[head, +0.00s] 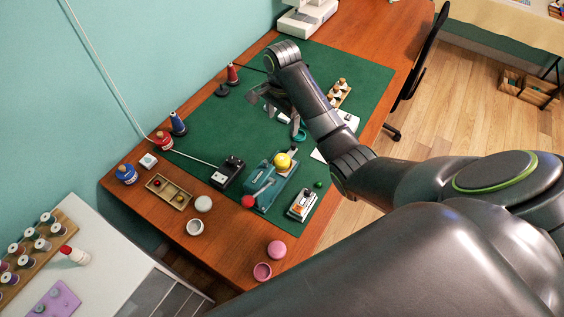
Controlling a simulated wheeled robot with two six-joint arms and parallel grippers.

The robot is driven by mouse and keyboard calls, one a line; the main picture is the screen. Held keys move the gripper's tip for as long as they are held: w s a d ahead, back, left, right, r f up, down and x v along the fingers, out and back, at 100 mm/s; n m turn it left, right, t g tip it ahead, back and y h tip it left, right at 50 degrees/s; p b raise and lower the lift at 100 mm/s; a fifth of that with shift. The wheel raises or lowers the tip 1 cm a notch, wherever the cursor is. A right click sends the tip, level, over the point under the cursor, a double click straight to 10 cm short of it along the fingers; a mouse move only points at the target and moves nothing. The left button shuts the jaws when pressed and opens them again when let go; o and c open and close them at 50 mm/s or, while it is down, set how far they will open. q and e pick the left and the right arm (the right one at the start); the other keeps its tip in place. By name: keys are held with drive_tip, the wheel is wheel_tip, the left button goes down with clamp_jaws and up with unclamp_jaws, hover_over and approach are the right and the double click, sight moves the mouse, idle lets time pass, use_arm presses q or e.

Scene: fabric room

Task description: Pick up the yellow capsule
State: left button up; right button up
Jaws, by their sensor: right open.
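The yellow capsule (282,160) is a small round yellow thing at the upper end of a teal device (264,187) on the green mat (222,121). My right gripper (276,114) reaches in from the right and hangs over the mat, beyond the capsule in the picture. It is open, with nothing seen between its fingers, and apart from the capsule. My left gripper is not in view.
A black power box (230,172) stands left of the teal device, and a small white device (301,205) stands right of it. A wooden tray (168,191), pink pots and thread spools stand near the table edges. The mat's left part is mostly clear.

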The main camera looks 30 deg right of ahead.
wheel_tip(320, 180, down, 5)
drive_tip(key=b, duration=0.5)
hover_over(282, 158)
drive_tip(key=f, duration=0.5)
drive_tip(key=shift+w+d+f+p, duration=0.1)
drive_tip(key=shift+w+f+p, duration=0.1)
drive_tip(key=shift+f+p, duration=0.15)
drive_tip(key=f, duration=0.5)
drive_tip(key=shift+s+f+p, duration=0.2)
drive_tip(key=shift+s+p, duration=0.05)
drive_tip(key=shift+p, duration=0.1)
drive_tip(key=shift+f, duration=0.6)
drive_tip(key=c, duration=1)
